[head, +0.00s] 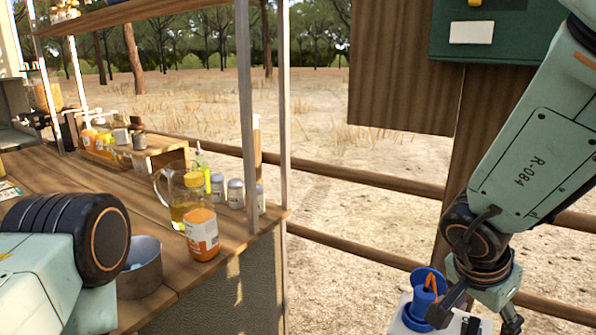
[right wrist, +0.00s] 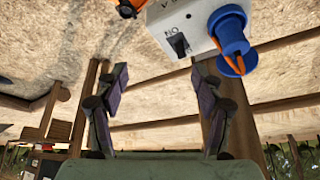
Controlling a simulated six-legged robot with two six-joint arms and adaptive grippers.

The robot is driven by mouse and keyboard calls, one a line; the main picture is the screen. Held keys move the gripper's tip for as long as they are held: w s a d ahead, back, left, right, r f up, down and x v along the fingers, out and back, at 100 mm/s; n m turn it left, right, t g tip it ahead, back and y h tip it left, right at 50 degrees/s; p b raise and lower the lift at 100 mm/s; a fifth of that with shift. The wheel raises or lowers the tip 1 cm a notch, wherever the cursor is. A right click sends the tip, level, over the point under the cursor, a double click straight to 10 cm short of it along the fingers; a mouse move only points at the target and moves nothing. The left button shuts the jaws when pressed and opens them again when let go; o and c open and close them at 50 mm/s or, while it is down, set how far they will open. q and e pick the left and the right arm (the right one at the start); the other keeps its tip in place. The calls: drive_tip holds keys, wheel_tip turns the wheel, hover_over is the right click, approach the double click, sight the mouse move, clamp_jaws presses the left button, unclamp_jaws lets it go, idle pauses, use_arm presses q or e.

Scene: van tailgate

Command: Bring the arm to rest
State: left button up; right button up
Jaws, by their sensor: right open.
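My right arm comes down from the upper right in the head view, with its right gripper (head: 476,312) low at the bottom edge, next to a white box with a blue plug (head: 425,298). In the right wrist view the right gripper (right wrist: 162,80) is open, its two dark fingers wide apart with nothing between them. The white box (right wrist: 178,22) shows beyond the fingertips, with a black switch marked ON and the blue plug with an orange part (right wrist: 232,42); I cannot tell whether a finger touches it. My left arm shows at the lower left of the head view; its gripper is out of view.
A wooden counter (head: 140,210) on the left holds an oil jug (head: 178,205), an orange-labelled jar (head: 202,234), a metal pot (head: 140,272) close to my left arm, and several shakers. A wooden post and rail fence (head: 360,181) stands behind. A green box (head: 500,45) hangs at the upper right.

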drive_tip(key=d+f+n+t+h, duration=0.2)
drive_tip(key=d+f+n+h, duration=0.1)
drive_tip(key=d, duration=0.2)
drive_tip(key=s+a+f+n+t+y, duration=0.1)
drive_tip(key=a+f+n+y, duration=0.15)
drive_tip(key=f, duration=0.25)
drive_tip(key=s+a+f+n+y, duration=0.1)
drive_tip(key=f+n, duration=0.2)
drive_tip(key=f, duration=0.3)
drive_tip(key=s+a+f+n+g+y, duration=0.2)
drive_tip(key=s+f, duration=0.5)
drive_tip(key=s, duration=0.4)
drive_tip(key=s+a+f+n+g+y, duration=0.1)
drive_tip(key=s+a+f+g+y, duration=0.1)
drive_tip(key=s+a+f, duration=0.3)
drive_tip(key=s+f+g, duration=0.1)
drive_tip(key=s+f, duration=0.2)
drive_tip(key=s, duration=0.4)
drive_tip(key=shift+f+n+g, duration=0.15)
drive_tip(key=shift+n+g, duration=0.15)
drive_tip(key=shift+n, duration=0.05)
drive_tip(key=shift+d, duration=0.1)
